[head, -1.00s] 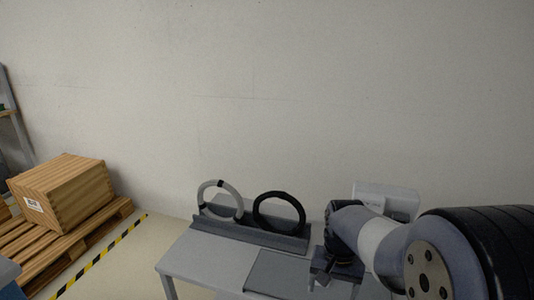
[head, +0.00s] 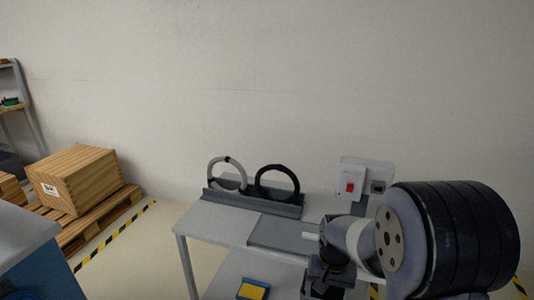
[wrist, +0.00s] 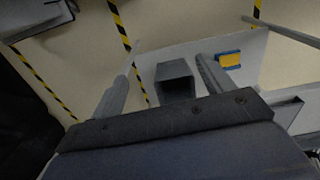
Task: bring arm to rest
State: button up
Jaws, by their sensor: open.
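My arm (head: 360,240) is bent at the right of the head view, in front of the grey table. My gripper (wrist: 165,85) shows in the wrist view with its two fingers apart and nothing between them touching both. A dark grey open box (wrist: 175,78) shows beyond and between the fingers, apart from them as far as I can tell. In the head view the fingertips are hidden or cut off at the lower edge.
The grey table (head: 208,222) carries a rack (head: 250,205) with a white ring (head: 212,172) and a black ring (head: 260,178). A box with a red switch (head: 350,187) stands behind my arm. A yellow-and-blue item (head: 253,290) lies lower down. A wooden crate (head: 75,180) sits on a pallet at left.

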notch_tip(320, 180, down, 11)
jog(key=n+p, duration=0.1)
jog(key=shift+w, duration=0.2)
dwell(0.5)
